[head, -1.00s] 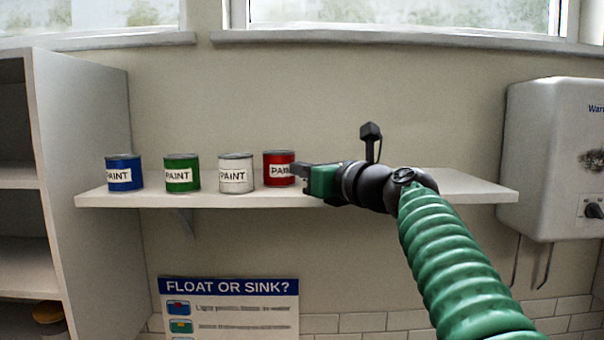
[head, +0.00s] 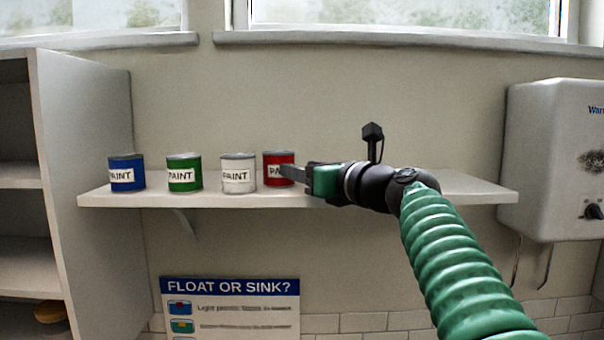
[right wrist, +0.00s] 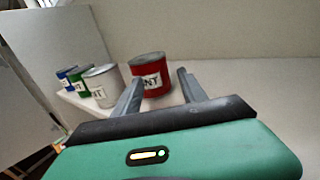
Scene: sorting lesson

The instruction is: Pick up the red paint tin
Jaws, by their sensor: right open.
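The red paint tin (head: 278,158) stands upright on the wall shelf, at the right end of a row of tins. My right gripper (head: 288,174) is at its right side in the head view, with a finger overlapping the tin's label. In the right wrist view the red tin (right wrist: 150,72) is just ahead of the open fingers (right wrist: 160,88), nearer the left finger. The left finger overlaps the tin's lower left edge. I cannot tell whether it touches the tin. My left gripper is not in view.
White (head: 238,173), green (head: 184,173) and blue (head: 126,173) paint tins stand left of the red one on the shelf (head: 470,187). The shelf's right part is clear behind my arm. A white wall heater (head: 550,160) hangs at the right, and a cabinet (head: 90,150) stands at the left.

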